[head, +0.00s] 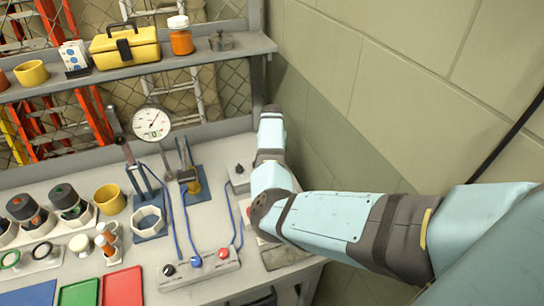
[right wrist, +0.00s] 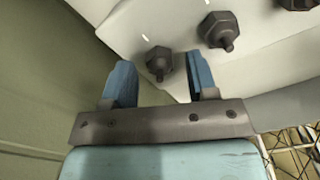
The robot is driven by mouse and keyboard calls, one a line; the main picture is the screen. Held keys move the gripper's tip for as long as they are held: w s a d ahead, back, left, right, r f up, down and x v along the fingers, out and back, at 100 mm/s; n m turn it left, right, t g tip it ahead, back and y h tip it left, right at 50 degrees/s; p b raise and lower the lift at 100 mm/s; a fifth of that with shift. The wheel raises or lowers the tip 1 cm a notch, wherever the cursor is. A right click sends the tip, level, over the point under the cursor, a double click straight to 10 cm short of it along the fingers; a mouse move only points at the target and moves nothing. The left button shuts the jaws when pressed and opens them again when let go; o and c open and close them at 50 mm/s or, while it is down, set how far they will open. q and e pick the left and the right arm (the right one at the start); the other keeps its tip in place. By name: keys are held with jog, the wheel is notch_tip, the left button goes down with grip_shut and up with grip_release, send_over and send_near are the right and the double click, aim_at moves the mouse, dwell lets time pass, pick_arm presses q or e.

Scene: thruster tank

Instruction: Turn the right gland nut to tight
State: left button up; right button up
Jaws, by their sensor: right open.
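In the right wrist view a dark hexagonal gland nut (right wrist: 158,62) with a short stub sits on a pale panel (right wrist: 180,22). It is the one closest to the wall, likely the right gland nut. My right gripper (right wrist: 159,78) is open, with its two blue fingers on either side of this nut in the picture. I see no clear contact. My left gripper is not in view.
A plain wall (head: 400,80) stands close beside my right arm. The bench (head: 75,180) holds a dial gauge (head: 152,122), a white ring (head: 148,219), a button box (head: 200,268) and blue cables. A shelf (head: 150,68) with a yellow toolbox (head: 124,47) runs above.

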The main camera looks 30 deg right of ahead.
jog(key=shift+f, duration=0.45)
jog(key=shift+c, duration=0.4)
jog(key=c, duration=0.8)
jog(key=shift+c, duration=0.2)
